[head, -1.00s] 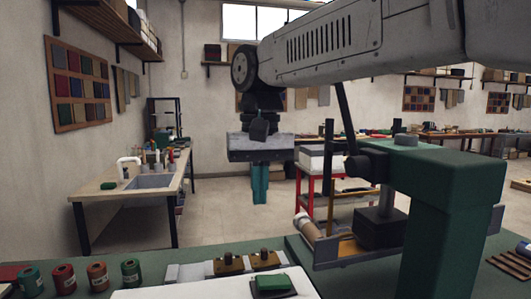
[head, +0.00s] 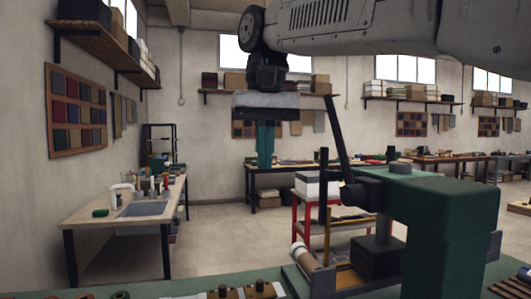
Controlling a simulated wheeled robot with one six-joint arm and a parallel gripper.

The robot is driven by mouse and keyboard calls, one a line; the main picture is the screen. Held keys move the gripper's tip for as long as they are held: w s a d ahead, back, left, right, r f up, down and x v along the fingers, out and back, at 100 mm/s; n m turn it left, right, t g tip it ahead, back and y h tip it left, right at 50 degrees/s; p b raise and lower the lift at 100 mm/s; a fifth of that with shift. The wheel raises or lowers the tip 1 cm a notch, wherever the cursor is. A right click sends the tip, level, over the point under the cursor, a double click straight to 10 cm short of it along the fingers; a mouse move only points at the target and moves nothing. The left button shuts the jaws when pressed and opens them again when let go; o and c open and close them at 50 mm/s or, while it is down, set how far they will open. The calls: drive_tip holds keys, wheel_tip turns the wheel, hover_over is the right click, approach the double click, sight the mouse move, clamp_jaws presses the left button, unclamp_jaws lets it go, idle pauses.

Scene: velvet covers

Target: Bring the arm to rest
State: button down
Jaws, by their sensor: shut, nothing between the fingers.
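My gripper (head: 265,146) hangs from my arm in the upper middle of the head view. Its two teal fingers point straight down and are together, with nothing between them. It is in the air, well above the green-topped bench at the bottom of the view. My grey arm reaches in from the upper right and ends at the dark wrist above the gripper.
A green press (head: 440,215) stands on the green bench (head: 230,277) at the right, below my arm. Brass-coloured pieces (head: 260,289) lie at the bench's near edge. A sink table (head: 90,219) stands at the left, a red cart (head: 297,217) behind the press. The floor between is clear.

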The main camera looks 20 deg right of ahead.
drive_tip(key=s+d+f, duration=0.4)
drive_tip(key=s+f, duration=0.3)
drive_tip(key=f, duration=0.2)
drive_tip(key=s+d+f+t, duration=0.1)
drive_tip(key=s+d+f, duration=0.4)
drive_tip(key=s+f, duration=0.2)
drive_tip(key=s+d+f, duration=0.4)
drive_tip(key=s+f, duration=0.3)
drive_tip(key=f, duration=0.4)
drive_tip(key=shift+d+f, duration=0.4)
